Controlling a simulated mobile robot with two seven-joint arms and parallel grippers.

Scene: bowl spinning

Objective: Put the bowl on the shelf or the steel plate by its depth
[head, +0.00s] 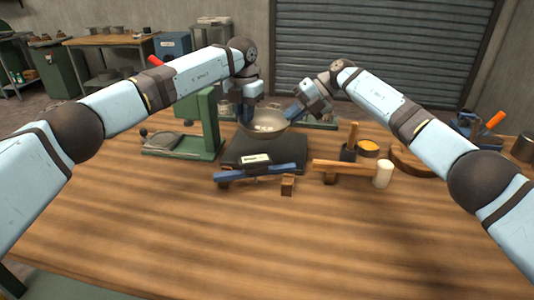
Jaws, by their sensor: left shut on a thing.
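A grey metallic bowl (262,127), with its pale inside facing up, is over a dark square block (265,155) in the middle of the bench. I cannot tell whether its bottom touches the block. My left gripper (250,109) reaches down from above and is shut on the bowl's back rim. My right gripper (292,115) is just right of the bowl, tilted toward its rim. Its fingers are too small to show whether they are open or touching. I cannot clearly pick out the shelf or the steel plate.
A green stand (209,125) with a base plate is left of the bowl. A blue bar device (255,172) lies in front of it. A wooden mallet (345,167), a yellow-topped tin (368,147) and a white cylinder (383,174) are right. The bench front (230,240) is clear.

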